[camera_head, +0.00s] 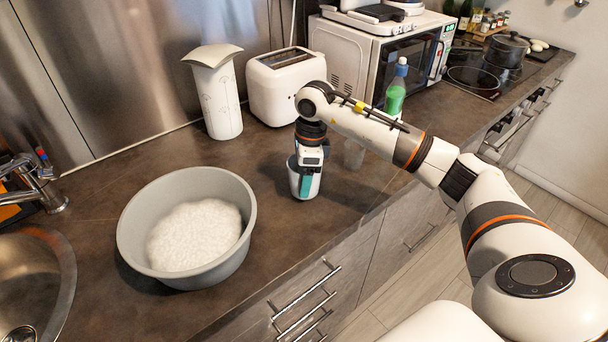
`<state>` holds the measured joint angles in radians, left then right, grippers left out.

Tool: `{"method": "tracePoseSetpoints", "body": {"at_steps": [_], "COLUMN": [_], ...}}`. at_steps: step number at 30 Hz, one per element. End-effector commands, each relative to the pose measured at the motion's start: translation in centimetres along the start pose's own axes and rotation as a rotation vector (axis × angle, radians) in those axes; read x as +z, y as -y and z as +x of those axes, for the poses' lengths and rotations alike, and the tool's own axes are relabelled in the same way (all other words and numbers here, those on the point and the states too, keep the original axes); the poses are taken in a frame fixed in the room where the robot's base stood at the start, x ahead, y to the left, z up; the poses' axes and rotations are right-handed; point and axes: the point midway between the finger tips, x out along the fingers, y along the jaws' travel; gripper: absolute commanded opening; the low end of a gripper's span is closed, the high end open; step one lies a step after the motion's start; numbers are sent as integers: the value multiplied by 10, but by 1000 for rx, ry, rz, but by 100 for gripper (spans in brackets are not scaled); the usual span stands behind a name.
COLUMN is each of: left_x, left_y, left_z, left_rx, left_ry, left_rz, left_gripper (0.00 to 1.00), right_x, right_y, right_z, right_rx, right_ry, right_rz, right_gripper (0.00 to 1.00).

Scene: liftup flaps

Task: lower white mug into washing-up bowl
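The white mug (315,187) is on or just above the dark counter in the middle, right of the bowl; I cannot tell whether its base touches the counter. My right gripper (305,178) points down at the mug from above, with a teal finger part overlapping its front. The gripper hides much of the rim, and whether its fingers are closed on the mug is unclear. The grey washing-up bowl (128,238) stands on the counter to the left, with white foam (195,235) inside. My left gripper is out of view.
A metal sink (62,262) and tap (35,180) are left of the bowl. A clear glass (354,153) is right of the mug. Counter is clear between bowl and mug.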

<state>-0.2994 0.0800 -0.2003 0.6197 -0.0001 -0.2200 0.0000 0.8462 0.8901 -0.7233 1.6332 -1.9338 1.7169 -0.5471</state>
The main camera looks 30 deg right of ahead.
Motion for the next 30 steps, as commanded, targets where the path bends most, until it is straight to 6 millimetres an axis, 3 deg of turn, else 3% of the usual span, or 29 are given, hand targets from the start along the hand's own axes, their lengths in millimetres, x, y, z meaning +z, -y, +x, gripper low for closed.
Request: {"method": "tracePoseSetpoints", "body": {"at_steps": [5, 12, 19, 30], "left_x": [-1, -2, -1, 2], "left_y": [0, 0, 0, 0], "left_z": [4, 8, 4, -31], "left_rx": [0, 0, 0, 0], "left_ry": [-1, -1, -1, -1], "left_rz": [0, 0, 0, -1], "left_gripper": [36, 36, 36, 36], "right_x": [-3, -9, -18, -71], "right_y": [-1, -1, 3, 33], "right_z": [-24, -72, -102, -130], "right_rx": [7, 6, 3, 1], "right_ry": [-4, -4, -3, -2], "right_rz": [0, -1, -3, -6], "right_gripper": [40, 40, 40, 40]}}
